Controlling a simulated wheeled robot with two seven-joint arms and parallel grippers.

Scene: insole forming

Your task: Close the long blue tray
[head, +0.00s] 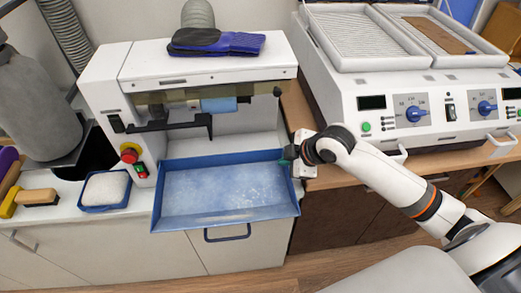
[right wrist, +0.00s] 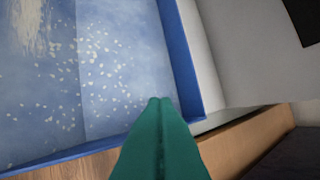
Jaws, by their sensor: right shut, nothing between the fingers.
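The long blue tray (head: 225,219) sticks out from the front of the white machine, with pale dust or flecks on its floor. Its side wall and corner also show in the right wrist view (right wrist: 180,70). My right gripper (head: 287,154) is at the tray's right edge in the head view. In the right wrist view its green fingers (right wrist: 158,104) are together and empty, with the tips by the tray's corner. I cannot tell whether they touch the wall. My left gripper is not in view.
A small blue tub (head: 105,190) stands left of the tray. A white double-lidded machine (head: 350,85) stands at right. Cabinet drawers are below.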

